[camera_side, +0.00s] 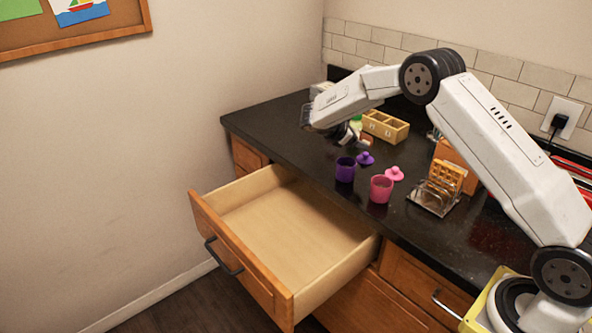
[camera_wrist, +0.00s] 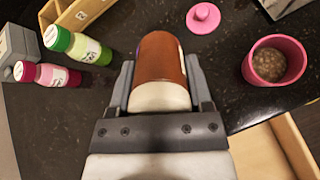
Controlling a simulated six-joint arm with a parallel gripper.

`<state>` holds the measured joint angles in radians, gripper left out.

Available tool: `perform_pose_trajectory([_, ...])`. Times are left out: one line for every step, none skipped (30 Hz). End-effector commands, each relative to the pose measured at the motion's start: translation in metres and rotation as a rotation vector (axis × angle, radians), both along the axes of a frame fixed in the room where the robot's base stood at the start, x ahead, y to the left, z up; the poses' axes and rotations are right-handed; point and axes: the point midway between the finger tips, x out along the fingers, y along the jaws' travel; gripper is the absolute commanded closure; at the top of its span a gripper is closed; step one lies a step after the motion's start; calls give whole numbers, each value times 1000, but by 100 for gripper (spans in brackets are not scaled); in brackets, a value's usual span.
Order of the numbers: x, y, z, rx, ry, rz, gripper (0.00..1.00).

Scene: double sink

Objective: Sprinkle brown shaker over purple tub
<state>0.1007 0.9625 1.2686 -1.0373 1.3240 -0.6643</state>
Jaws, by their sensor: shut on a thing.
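My gripper (camera_wrist: 163,92) is shut on the brown shaker (camera_wrist: 163,62), with one finger on each side of it. The shaker has a brown body and a pale end close to the gripper palm. In the side view my gripper (camera_side: 350,134) is above the counter, behind and apart from the purple tub (camera_side: 345,169). The tub stands upright and open near the counter's front edge. Its purple lid (camera_side: 365,158) lies behind it on the counter. The purple tub does not show in the wrist view.
A pink tub (camera_side: 381,188) with brown contents and its pink lid (camera_side: 394,173) are to the right. Green (camera_wrist: 80,46) and magenta (camera_wrist: 47,74) shakers are nearby. A wooden box (camera_side: 386,126) and toast rack (camera_side: 435,194) stand on the counter. The drawer (camera_side: 290,228) is open below.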

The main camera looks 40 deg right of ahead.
Motion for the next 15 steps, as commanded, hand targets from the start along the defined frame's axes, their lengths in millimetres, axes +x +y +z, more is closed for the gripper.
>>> perform_pose_trajectory([0, 0, -4, -37, 10, 2, 97])
perform_pose_trajectory([0, 0, -5, -61, 15, 3, 97])
perform_pose_trajectory([0, -1, -7, -95, 24, 1, 97])
perform_pose_trajectory([0, -2, -9, -119, 31, 3, 97])
perform_pose_trajectory([-1, -2, -10, -144, 36, 2, 97])
perform_pose_trajectory([-1, -3, -12, -178, 43, 3, 97])
perform_pose_trajectory([0, -3, -12, -207, 49, 3, 97])
perform_pose_trajectory([-1, -3, -12, -233, 55, 2, 97])
perform_pose_trajectory([-1, -3, -13, -269, 63, 3, 97])
perform_pose_trajectory([-1, -4, -13, -297, 70, 3, 97])
perform_pose_trajectory([-1, -4, -14, -323, 77, 2, 97])
perform_pose_trajectory([-1, -4, -14, -356, 82, 2, 97])
perform_pose_trajectory([-1, -5, -14, -380, 88, 2, 97])
perform_pose_trajectory([-1, -5, -15, -400, 93, 2, 97])
perform_pose_trajectory([-1, -5, -15, -428, 99, 2, 97])
